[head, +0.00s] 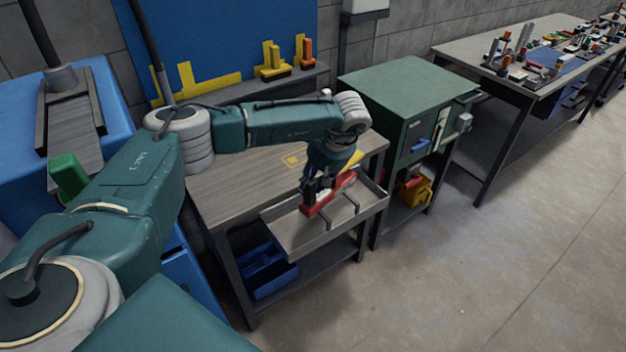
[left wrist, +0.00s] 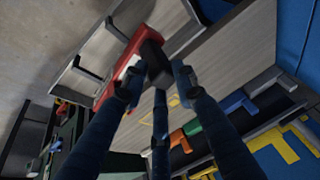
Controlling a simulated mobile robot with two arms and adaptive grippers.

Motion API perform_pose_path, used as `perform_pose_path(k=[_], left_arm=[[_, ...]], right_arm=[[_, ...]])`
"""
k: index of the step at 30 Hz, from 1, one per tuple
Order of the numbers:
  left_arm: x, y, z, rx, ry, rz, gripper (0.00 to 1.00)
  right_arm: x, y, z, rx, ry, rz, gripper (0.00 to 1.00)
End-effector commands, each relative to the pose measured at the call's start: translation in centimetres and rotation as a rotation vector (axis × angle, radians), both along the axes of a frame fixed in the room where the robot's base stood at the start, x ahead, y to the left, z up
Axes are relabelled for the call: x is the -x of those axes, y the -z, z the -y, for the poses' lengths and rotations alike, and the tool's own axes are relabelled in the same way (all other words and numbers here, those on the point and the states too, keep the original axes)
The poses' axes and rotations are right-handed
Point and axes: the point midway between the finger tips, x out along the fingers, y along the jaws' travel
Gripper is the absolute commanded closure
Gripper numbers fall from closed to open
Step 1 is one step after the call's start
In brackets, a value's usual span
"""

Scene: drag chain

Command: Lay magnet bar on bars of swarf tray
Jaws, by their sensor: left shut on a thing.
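The magnet bar (head: 313,209) is a red block with a pale label. In the left wrist view the red bar (left wrist: 130,57) shows a black grip on it. My left gripper (head: 320,188) is shut on the bar from above, with its fingers (left wrist: 158,78) around the black grip. The swarf tray (head: 285,242) is a shallow grey tray at the bench front, with thin bars across it. The red bar is over the tray, slanting along its length. Whether it touches the tray bars is hard to tell. My right gripper is not in view.
The wooden bench top (head: 235,185) behind the tray is mostly clear. A green cabinet (head: 410,85) stands close on the right. A blue bin (head: 268,272) sits on the shelf below. Yellow and orange pieces (head: 272,62) stand on a ledge behind.

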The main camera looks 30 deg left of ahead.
Motion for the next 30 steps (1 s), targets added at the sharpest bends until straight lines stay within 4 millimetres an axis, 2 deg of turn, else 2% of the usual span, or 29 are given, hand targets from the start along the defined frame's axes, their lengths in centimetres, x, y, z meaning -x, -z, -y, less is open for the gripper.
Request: perform_pose_path(k=[6, 7, 10, 18, 22, 26, 30], left_arm=[[0.0, 0.5, 0.0, 0.000, 0.000, 0.002, 1.00], [0.0, 0.5, 0.0, 0.000, 0.000, 0.002, 0.70], [0.0, 0.4, 0.0, 0.000, 0.000, 0.002, 0.50], [0.0, 0.5, 0.0, 0.000, 0.000, -0.001, 0.50], [0.0, -0.2, 0.3, 0.001, 0.001, 0.002, 0.50], [0.1, -2.1, 1.0, 0.000, 0.003, 0.004, 0.50], [0.3, -5.0, 2.2, 0.001, 0.003, 0.005, 0.50]], right_arm=[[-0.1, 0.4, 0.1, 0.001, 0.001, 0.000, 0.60], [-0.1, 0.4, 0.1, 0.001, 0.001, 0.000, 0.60], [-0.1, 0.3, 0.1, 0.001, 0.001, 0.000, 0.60], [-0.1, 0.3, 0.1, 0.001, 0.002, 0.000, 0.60], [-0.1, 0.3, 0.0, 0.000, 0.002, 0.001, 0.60], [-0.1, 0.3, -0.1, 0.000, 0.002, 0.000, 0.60], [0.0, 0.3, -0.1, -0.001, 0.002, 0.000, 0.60]])
